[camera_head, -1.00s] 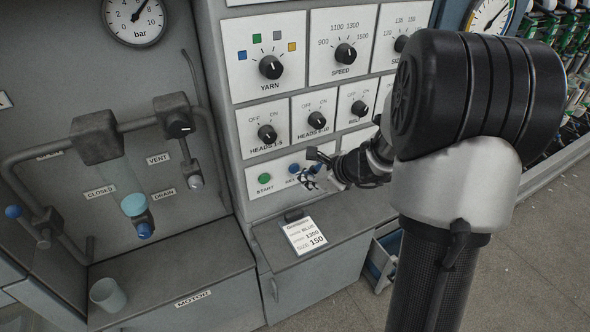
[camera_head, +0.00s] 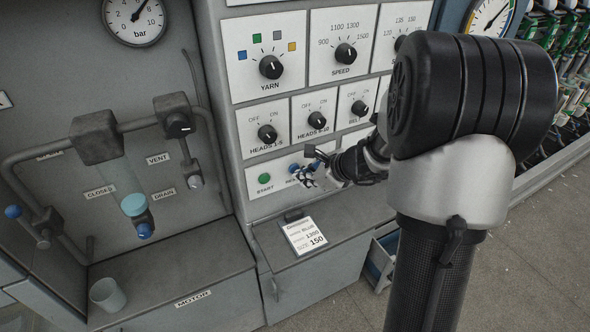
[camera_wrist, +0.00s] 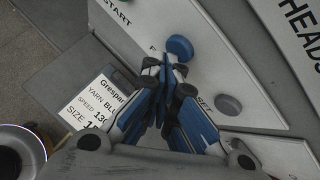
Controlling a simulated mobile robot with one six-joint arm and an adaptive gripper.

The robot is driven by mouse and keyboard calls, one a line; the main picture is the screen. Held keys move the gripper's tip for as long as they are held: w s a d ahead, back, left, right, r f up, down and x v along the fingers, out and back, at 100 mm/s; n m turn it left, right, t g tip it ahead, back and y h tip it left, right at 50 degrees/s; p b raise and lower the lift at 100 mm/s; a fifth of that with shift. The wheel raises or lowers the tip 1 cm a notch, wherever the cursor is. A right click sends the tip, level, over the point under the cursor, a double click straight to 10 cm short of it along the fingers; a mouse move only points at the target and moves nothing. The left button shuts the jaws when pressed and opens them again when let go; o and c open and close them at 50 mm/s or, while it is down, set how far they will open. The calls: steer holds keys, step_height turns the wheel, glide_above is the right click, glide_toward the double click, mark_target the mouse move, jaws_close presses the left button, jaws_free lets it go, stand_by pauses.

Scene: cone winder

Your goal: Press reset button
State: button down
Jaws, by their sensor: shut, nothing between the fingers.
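The blue reset button (camera_head: 293,168) is on the lower white panel, with its label partly hidden by my gripper. It also shows as a blue round cap in the wrist view (camera_wrist: 180,47). My gripper (camera_head: 306,173) is shut and empty, close to the panel just right of and below the button. In the wrist view the closed fingertips (camera_wrist: 166,66) lie just beside the blue cap's lower edge; I cannot tell whether they touch it.
The green start button (camera_head: 264,178) is left of the reset button. A grey round button (camera_wrist: 228,105) is to its right in the wrist view. Knobs such as the heads knob (camera_head: 267,133) sit above. A printed card (camera_head: 304,237) lies on the ledge below.

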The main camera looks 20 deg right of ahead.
steer(key=shift+w, duration=0.4)
stand_by(0.7)
steer(key=shift+s, duration=0.15)
steer(key=shift+s+b, duration=0.3)
steer(key=shift+s, duration=0.45)
steer(key=s+b, duration=0.1)
steer(key=s, duration=0.4)
stand_by(0.9)
